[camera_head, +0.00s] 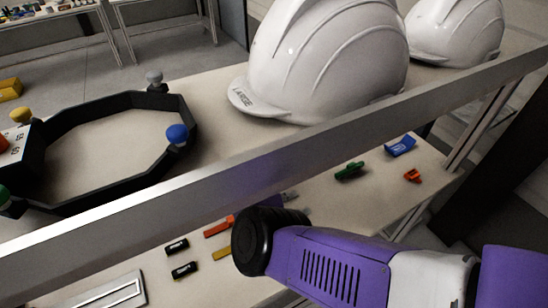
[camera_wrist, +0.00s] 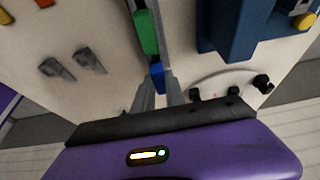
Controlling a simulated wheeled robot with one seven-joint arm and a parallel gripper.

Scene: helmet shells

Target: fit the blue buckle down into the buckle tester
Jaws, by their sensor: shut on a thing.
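My gripper (camera_wrist: 158,88) is shut on the small blue buckle (camera_wrist: 157,76) in the wrist view. The fingers cover its sides, so only a small part shows. A green block (camera_wrist: 146,33) lies just beyond the buckle, in line with it; I cannot tell whether they touch. A large dark blue body with a recess (camera_wrist: 240,30) stands at the upper right of the wrist view, apart from the buckle. I cannot tell for sure which thing is the buckle tester. In the head view my arm hides the gripper and the held buckle.
White helmets (camera_head: 325,65) and a black frame (camera_head: 75,102) stand above. Green (camera_head: 349,170), blue (camera_head: 400,146) and orange (camera_head: 412,176) parts lie on the bench. Grey clips (camera_wrist: 58,69) and black knobs (camera_wrist: 262,84) flank my gripper.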

